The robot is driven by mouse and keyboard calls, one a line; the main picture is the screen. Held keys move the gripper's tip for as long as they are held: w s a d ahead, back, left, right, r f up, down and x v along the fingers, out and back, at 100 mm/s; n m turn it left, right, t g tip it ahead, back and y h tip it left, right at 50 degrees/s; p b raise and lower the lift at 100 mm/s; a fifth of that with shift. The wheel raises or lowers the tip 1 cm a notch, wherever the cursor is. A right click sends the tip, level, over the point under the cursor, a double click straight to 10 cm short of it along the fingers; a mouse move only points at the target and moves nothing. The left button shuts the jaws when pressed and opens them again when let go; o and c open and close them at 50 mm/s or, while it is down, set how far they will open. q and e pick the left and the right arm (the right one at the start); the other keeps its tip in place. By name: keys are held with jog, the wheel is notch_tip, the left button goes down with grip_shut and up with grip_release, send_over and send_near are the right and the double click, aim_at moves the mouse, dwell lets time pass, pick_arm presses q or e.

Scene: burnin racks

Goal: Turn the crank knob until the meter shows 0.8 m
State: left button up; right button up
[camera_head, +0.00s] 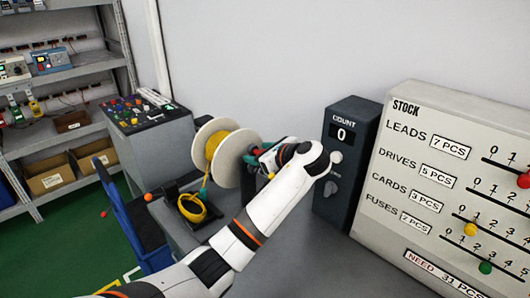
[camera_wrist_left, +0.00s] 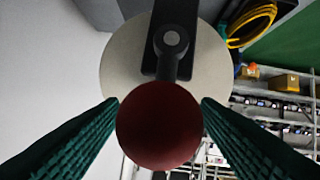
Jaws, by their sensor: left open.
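The crank knob is a dark red ball (camera_wrist_left: 159,126) on a black crank arm (camera_wrist_left: 168,68) in the left wrist view. Behind it is the pale round flange of the cable reel (camera_wrist_left: 120,62). The reel (camera_head: 212,150), wound with yellow cable, stands on the bench in the head view. My left gripper (camera_head: 254,158) is open beside the reel's right flange. In the left wrist view its green fingers (camera_wrist_left: 160,104) lie on either side of the knob; contact is unclear. I cannot make out a meter reading in metres. My right gripper is not in view.
A dark COUNT box (camera_head: 350,125) reading 0 stands right of my left arm. A white STOCK board (camera_head: 400,215) with sliders is at the right. A coil of yellow cable (camera_head: 193,208) lies left of the arm. A control console (camera_head: 150,125) and shelves (camera_head: 50,140) stand behind left.

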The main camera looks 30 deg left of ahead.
pick_arm(q)
jog(key=c, duration=1)
jog(key=shift+w+d+f, duration=0.1)
jog(key=shift+w+d, duration=0.1)
jog(key=shift+w, duration=0.3)
jog(key=shift+w+d+f, duration=0.15)
jog(key=shift+w, duration=0.25)
jog(key=shift+w+d+f, duration=0.1)
jog(key=shift+w, duration=0.25)
jog(key=shift+f, duration=0.1)
jog(key=shift+w+d+f+b, duration=0.3)
jog(key=shift+w+f, duration=0.1)
jog(key=shift+w, duration=0.1)
jog(key=shift+w+d+f+b, duration=0.15)
jog(key=shift+w+f+b, duration=0.1)
jog(key=shift+w+f, duration=0.15)
